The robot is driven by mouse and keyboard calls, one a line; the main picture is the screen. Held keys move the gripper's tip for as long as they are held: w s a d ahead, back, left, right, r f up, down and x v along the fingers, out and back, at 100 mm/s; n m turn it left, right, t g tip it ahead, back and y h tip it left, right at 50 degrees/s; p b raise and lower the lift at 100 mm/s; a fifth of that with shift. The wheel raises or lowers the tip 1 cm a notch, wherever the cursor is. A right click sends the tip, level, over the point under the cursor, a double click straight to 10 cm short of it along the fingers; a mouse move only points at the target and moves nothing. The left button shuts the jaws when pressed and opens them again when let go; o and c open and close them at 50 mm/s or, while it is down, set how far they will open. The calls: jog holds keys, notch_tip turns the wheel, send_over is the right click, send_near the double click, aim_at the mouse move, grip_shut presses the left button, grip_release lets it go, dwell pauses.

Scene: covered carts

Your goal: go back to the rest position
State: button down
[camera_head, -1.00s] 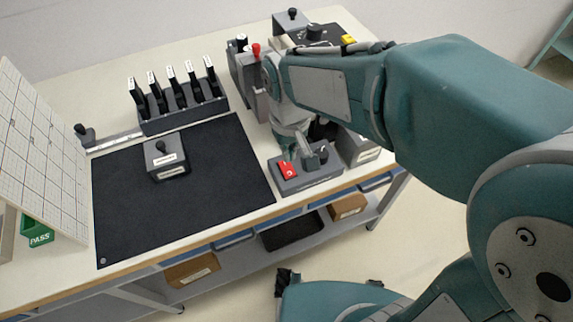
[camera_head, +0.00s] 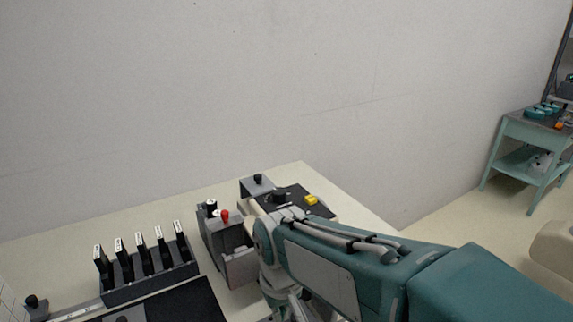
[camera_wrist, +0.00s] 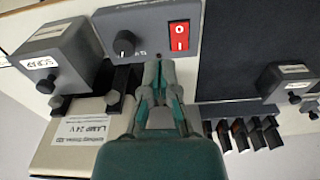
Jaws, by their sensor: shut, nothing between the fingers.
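My gripper (camera_wrist: 158,72) is in the middle of the wrist view, its fingers together with nothing between them. It is over or close to the near edge of a grey control box (camera_wrist: 150,18); I cannot tell whether it touches. The box has a red rocker switch (camera_wrist: 180,36) and a black knob (camera_wrist: 124,43). In the head view my forearm reaches over the right part of the bench (camera_head: 232,190); the fingertips there are hidden or cut off at the bottom edge.
A rack of upright black modules (camera_head: 150,285) stands left on the bench. A grey unit with a red knob (camera_head: 225,216) is close beside my wrist. A green cart (camera_head: 535,130) stands far right.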

jog(key=s+d+r+m+t, duration=0.2)
jog(key=s+d, duration=0.2)
jog(key=d, duration=0.4)
jog(key=s+d+r+m+t, duration=0.2)
jog(key=s+d+r+m, duration=0.1)
jog(key=d, duration=0.6)
jog(key=shift+s+r+t, duration=0.15)
jog(key=shift+s+t, duration=0.25)
jog(key=shift+s, duration=0.3)
jog(key=shift+d, duration=0.15)
